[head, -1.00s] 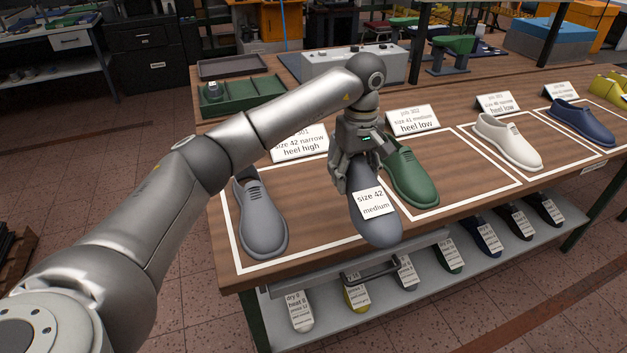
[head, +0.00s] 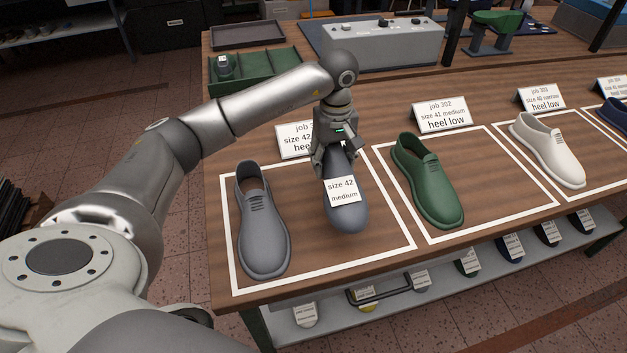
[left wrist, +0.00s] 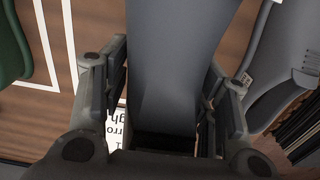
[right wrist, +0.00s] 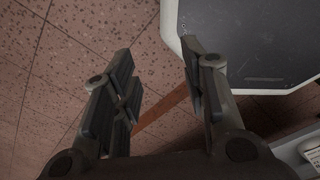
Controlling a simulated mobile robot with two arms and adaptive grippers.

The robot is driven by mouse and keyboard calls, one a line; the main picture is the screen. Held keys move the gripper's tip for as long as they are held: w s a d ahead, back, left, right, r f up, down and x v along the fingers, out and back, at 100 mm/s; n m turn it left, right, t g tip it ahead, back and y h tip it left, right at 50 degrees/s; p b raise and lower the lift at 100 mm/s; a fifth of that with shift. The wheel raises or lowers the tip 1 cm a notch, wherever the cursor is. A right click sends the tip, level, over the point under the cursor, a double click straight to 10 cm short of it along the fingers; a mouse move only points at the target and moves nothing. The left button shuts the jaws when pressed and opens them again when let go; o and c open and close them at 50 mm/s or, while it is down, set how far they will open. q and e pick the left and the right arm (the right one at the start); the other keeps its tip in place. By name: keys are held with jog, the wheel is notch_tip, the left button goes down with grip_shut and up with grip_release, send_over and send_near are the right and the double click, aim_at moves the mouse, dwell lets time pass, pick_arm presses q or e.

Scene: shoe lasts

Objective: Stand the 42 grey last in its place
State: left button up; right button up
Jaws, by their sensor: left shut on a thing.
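My left gripper (head: 335,158) is shut on a grey last (head: 347,215) with a white label reading "size 42 medium". The last is over the right part of the leftmost white-outlined place (head: 385,256), right of a grey shoe (head: 262,232); I cannot tell whether it touches the table. In the left wrist view the last (left wrist: 178,50) lies between the fingers (left wrist: 165,95). A job card (head: 293,140) behind is partly hidden by the gripper. My right gripper (right wrist: 158,75) is open and empty over the floor in the right wrist view.
A green shoe (head: 430,185) and a white shoe (head: 548,150) stand in outlined places to the right, with cards behind. More labelled lasts lie on the shelf (head: 385,312) below. A green tray (head: 262,72) and a grey box (head: 385,45) stand at the back.

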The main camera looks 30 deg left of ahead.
aim_at(314, 195)
pick_arm(q)
jog(key=f, duration=0.1)
jog(key=s+a+f+p, duration=0.1)
jog(key=s+a+f, duration=0.1)
jog(key=f, duration=0.1)
jog(key=shift+a, duration=0.2)
jog(key=shift+a+f, duration=0.15)
jog(key=shift+f, duration=0.1)
jog(key=shift+s+a+f, duration=0.1)
jog(key=shift+f, duration=0.1)
jog(key=f+p, duration=0.2)
jog(key=f, duration=0.1)
jog(key=shift+s+a+f+p, duration=0.15)
jog(key=shift+s+a+p, duration=0.05)
jog(key=shift+p, duration=0.1)
jog(key=shift+f, duration=0.2)
pick_arm(e)
jog(key=r, duration=0.1)
jog(key=w+r, duration=0.1)
jog(key=r, duration=0.2)
jog(key=shift+w+a, duration=0.3)
jog(key=shift+a, duration=0.1)
pick_arm(q)
jog(key=o, duration=1.5)
jog(key=shift+f, duration=0.1)
pick_arm(e)
jog(key=shift+w, duration=0.2)
pick_arm(q)
jog(key=shift+o, duration=0.2)
